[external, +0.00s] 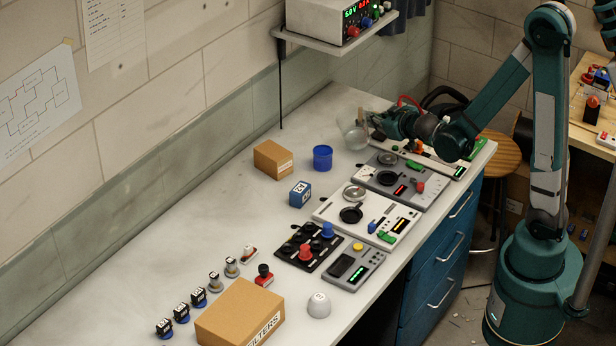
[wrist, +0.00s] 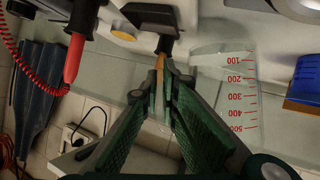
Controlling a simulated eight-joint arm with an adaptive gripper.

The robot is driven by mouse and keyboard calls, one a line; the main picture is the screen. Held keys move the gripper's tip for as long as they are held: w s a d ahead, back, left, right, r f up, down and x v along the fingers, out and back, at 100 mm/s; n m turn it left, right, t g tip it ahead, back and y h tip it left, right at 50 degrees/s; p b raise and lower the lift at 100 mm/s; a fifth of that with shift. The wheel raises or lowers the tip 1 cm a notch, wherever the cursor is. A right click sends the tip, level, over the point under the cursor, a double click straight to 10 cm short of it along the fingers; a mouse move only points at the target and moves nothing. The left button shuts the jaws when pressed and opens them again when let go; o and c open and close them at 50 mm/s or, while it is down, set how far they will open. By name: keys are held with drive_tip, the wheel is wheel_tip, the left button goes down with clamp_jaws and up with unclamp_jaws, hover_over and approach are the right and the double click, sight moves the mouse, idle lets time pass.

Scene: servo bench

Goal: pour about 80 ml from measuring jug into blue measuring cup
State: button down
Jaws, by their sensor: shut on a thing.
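The clear measuring jug (external: 353,138) is at the far end of the bench. In the wrist view the jug (wrist: 222,95) shows red marks from 100 to 500, upside down in that picture; it looks upright. The liquid level is not clear. The blue measuring cup (external: 322,158) stands on the bench left of the jug; it also shows in the wrist view (wrist: 304,82), apart from the jug.
A cardboard box (external: 272,160) and a blue box (external: 300,194) stand near the cup. Several instrument panels (external: 366,217) line the bench's right edge. A shelf (external: 335,42) with a power supply hangs above. A red coiled lead (wrist: 32,70) is beside my gripper.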

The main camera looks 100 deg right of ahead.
sight(362, 108)
drive_tip(key=w+r+n, duration=0.1)
drive_tip(key=w+a+r+n+g+h, duration=0.1)
drive_tip(key=w+a+r+p, duration=0.1)
drive_tip(key=shift+w+n+g+h, duration=0.1)
drive_tip(key=shift+n+g+h, duration=0.2)
drive_tip(key=shift+n, duration=0.1)
drive_tip(key=shift+w+a+r+n+g+h, duration=0.2)
drive_tip(key=shift+w+r+n+g+h, duration=0.15)
drive_tip(key=shift+r+n, duration=0.35)
drive_tip(key=shift+w+a+r+n+h+p, duration=0.1)
drive_tip(key=shift+w+r+n+h+p, duration=0.1)
drive_tip(key=shift+r+p, duration=0.25)
drive_tip(key=shift+w+a+r+n+h+p, duration=0.1)
drive_tip(key=shift+w+r+n+p, duration=0.1)
drive_tip(key=shift+r, duration=0.45)
drive_tip(key=shift+w+a+r+n+g, duration=0.15)
drive_tip(key=shift+w+r+n+g, duration=0.1)
drive_tip(key=shift+r+n, duration=0.2)
drive_tip(key=shift+w+a+r+n+h+p, duration=0.3)
drive_tip(key=shift+w+r+n+h, duration=0.15)
drive_tip(key=shift+r, duration=0.3)
drive_tip(key=shift+w+a+r+n+h+p, duration=0.3)
drive_tip(key=shift+w+r+n, duration=0.2)
drive_tip(key=shift+r, duration=0.25)
idle(1.5)
